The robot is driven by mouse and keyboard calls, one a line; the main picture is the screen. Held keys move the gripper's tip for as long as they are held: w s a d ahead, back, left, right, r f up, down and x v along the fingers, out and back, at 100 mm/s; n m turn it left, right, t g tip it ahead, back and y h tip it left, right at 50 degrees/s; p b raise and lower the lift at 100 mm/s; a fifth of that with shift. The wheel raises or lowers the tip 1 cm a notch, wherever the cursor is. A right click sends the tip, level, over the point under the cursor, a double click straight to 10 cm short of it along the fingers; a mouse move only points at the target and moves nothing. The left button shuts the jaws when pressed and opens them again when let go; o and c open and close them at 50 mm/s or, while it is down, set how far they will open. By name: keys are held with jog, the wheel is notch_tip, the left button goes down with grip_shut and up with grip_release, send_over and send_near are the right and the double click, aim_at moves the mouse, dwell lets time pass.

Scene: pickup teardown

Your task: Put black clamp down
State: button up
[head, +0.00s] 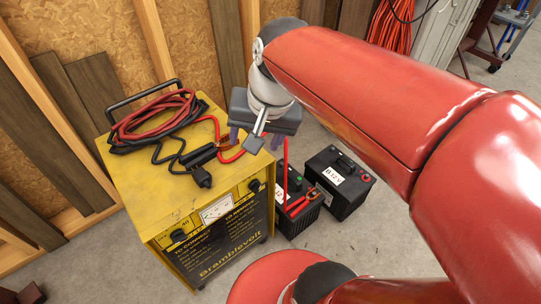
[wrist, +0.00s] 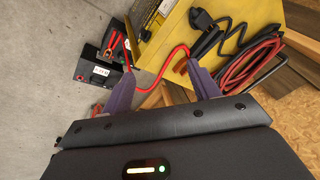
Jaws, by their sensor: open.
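The black clamp (head: 200,156) lies on top of the yellow charger (head: 165,205), near its right edge, with its copper-coloured jaws toward my gripper. In the wrist view the black clamp (wrist: 207,42) shows just beyond the right fingertip. My gripper (head: 255,139) is open, at the right side of the charger's top. In the wrist view nothing is gripped between the purple fingers of my gripper (wrist: 160,66); a red cable (wrist: 165,68) passes across the view between them. Whether a finger touches the clamp or cable cannot be told.
Coiled red and black cables (head: 155,115) and a black plug (head: 201,178) lie on the charger. Two black batteries (head: 345,195) stand on the floor to the right; a red clamp (head: 301,203) is at the nearer one. Wooden boards lean against the wall behind.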

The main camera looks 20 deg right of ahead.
jog(key=s+d+f+n+t+h, duration=0.1)
jog(key=s+f+n+t, duration=0.1)
jog(key=s+n, duration=0.2)
jog(key=shift+s+d+f+n, duration=0.25)
jog(key=shift+s+n, duration=0.15)
jog(key=shift+s, duration=0.55)
